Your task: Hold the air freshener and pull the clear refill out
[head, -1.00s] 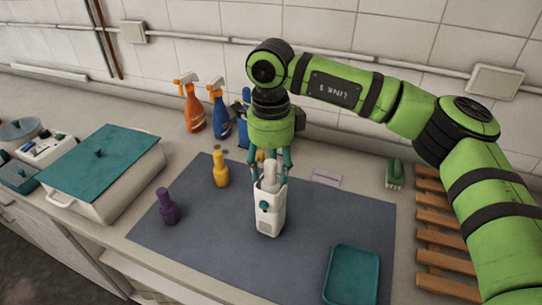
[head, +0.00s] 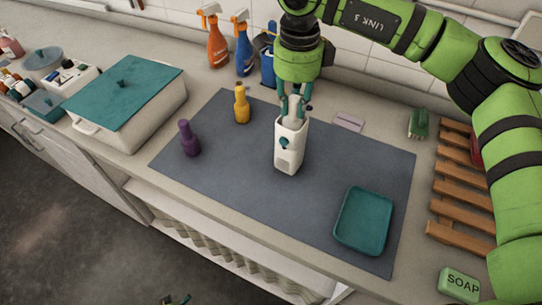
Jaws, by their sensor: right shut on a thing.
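The white air freshener (head: 289,153) stands upright on the blue-grey mat, with a teal button on its front. The pale refill (head: 294,110) sits in its open top, its upper part showing above the rim. My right gripper (head: 293,105) reaches down from above, its teal fingers shut on the refill from both sides. No gap between refill and housing can be made out. A small teal and dark tip at the bottom edge looks like my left gripper (head: 175,299), low and far from the air freshener; most of it is out of frame.
The mat (head: 235,165) also holds a purple bottle (head: 189,140), a yellow bottle (head: 241,105) and a teal tray (head: 363,220). A lidded white box (head: 130,115) stands left, spray bottles (head: 216,45) behind, a wooden rack (head: 458,195) and soap (head: 459,284) right. The mat's front middle is clear.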

